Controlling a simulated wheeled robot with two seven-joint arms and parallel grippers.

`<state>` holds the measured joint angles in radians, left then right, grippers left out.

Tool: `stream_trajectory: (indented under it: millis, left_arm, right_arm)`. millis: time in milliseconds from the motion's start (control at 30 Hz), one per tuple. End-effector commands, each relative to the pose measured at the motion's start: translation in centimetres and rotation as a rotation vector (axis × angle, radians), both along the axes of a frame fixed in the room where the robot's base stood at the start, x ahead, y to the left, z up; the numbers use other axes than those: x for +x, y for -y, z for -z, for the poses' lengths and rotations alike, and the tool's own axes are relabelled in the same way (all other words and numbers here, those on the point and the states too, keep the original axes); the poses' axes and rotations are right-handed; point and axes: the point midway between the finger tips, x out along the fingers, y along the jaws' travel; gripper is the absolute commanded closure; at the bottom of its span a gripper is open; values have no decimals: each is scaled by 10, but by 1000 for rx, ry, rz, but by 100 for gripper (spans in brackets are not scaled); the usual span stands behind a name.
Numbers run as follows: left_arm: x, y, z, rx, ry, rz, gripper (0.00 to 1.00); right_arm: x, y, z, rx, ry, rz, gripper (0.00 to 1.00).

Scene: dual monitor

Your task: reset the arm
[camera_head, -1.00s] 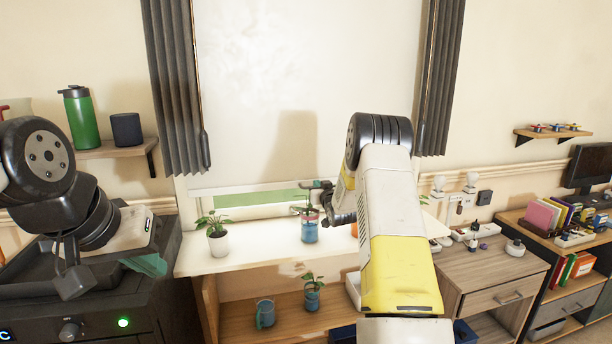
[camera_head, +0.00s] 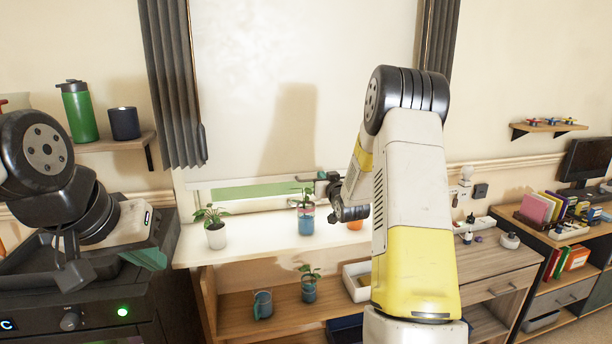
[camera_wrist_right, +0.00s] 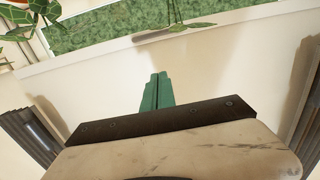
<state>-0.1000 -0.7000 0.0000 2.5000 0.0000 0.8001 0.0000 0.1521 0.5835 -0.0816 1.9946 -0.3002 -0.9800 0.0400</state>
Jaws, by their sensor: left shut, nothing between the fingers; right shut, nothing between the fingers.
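My right arm (camera_head: 415,190), white and yellow with a black joint, rises in the front centre right of the head view. Its dark wrist is above the white shelf top, near a potted plant in a blue-and-red cup; the arm hides part of the shelf. In the right wrist view, the green fingers of my right gripper (camera_wrist_right: 157,88) are together with nothing between them. My left gripper (camera_head: 148,258) is at the left over a black cabinet, its green fingers shut and empty. My left arm (camera_head: 60,180) is bent beside it.
A white shelf top (camera_head: 260,240) holds a plant in a white pot (camera_head: 215,236) and the plant in the blue-and-red cup (camera_head: 306,222). Blue cups (camera_head: 263,304) stand below. A wooden drawer cabinet (camera_head: 500,275) is at the right.

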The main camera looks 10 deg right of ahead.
Motion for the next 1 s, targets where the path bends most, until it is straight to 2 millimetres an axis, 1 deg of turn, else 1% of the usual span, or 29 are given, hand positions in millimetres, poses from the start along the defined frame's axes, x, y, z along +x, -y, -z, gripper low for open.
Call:
stream_trajectory:
  millis: [100, 167, 233, 267, 300, 367, 467, 500, 567, 600, 633, 667, 700, 767, 800, 867, 900, 1000]
  left_arm:
    - [0, 0, 0, 0, 0, 0, 100]
    - [0, 0, 0, 0, 0, 0, 100]
    - [0, 0, 0, 0, 0, 0, 100]
    - [0, 0, 0, 0, 0, 0, 100]
    - [0, 0, 0, 0, 0, 0, 100]
    - [0, 0, 0, 0, 0, 0, 100]
    - [0, 0, 0, 0, 0, 0, 100]
    - [0, 0, 0, 0, 0, 0, 100]
    - [0, 0, 0, 0, 0, 0, 100]
    - [0, 0, 0, 0, 0, 0, 100]
    - [0, 0, 0, 0, 0, 0, 100]
    - [0, 0, 0, 0, 0, 0, 100]
    - [0, 0, 0, 0, 0, 0, 100]
    - [0, 0, 0, 0, 0, 0, 100]
    - [0, 0, 0, 0, 0, 0, 100]
    - [0, 0, 0, 0, 0, 0, 100]
    - [0, 0, 0, 0, 0, 0, 100]
    - [0, 0, 0, 0, 0, 0, 100]
  right_arm:
    - [-8, -1, -7, -1, -13, 2, 100]
    - [-13, -3, -16, 0, -35, 5, 100]
    - [-24, -7, -32, 2, -79, 11, 100]
    - [-31, -9, -39, 4, -105, 15, 100]
    - [-42, -13, -50, 6, -141, 17, 100]
    - [-63, -19, -63, 12, -205, 22, 100]
    - [-104, -31, -81, 25, -314, 22, 100]
    - [-123, -36, -86, 31, -358, 19, 100]
    - [-153, -44, -93, 41, -424, 13, 100]
    - [-174, -50, -96, 47, -467, 7, 100]
    - [-191, -54, -98, 51, -499, 2, 100]
    - [-208, -58, -99, 56, -533, -4, 100]
    - [-231, -64, -100, 61, -577, -12, 100]
    - [-268, -73, -100, 69, -643, -29, 100]
    - [-292, -78, -99, 74, -686, -39, 100]
    - [-328, -86, -96, 78, -749, -60, 100]
    - [-350, -91, -93, 81, -787, -72, 100]
    - [-397, -100, -86, 83, -870, -102, 100]
